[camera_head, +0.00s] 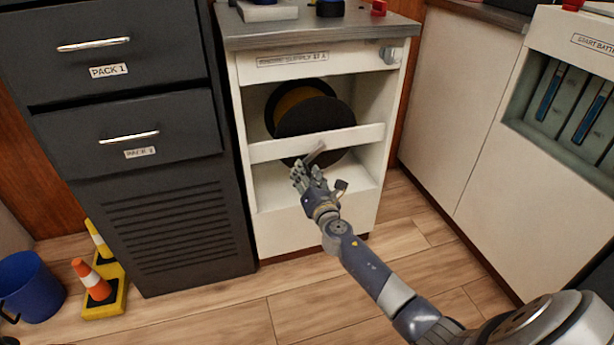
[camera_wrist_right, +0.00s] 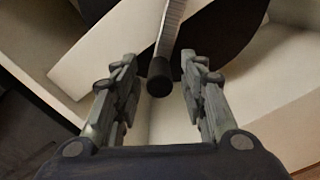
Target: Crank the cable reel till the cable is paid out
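The cable reel (camera_head: 312,117), black discs with yellow between them, sits in the open front of the white cabinet; its lower part shows below the white crossbar. A grey crank arm (camera_head: 315,153) stands out in front of that crossbar. In the right wrist view the crank arm (camera_wrist_right: 169,32) comes down from the top and ends in a dark round knob (camera_wrist_right: 159,78). My right gripper (camera_head: 304,172) is just below the crank. In the wrist view its fingers (camera_wrist_right: 160,90) are spread on either side of the knob, with gaps at both sides. My left gripper is out of view.
The white crossbar (camera_head: 350,138) runs across the cabinet front. A dark drawer unit (camera_head: 140,165) stands close at left, white cabinets (camera_head: 470,110) at right. Cones (camera_head: 94,282) and a blue bucket (camera_head: 32,288) stand at lower left. The floor before the cabinet is clear.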

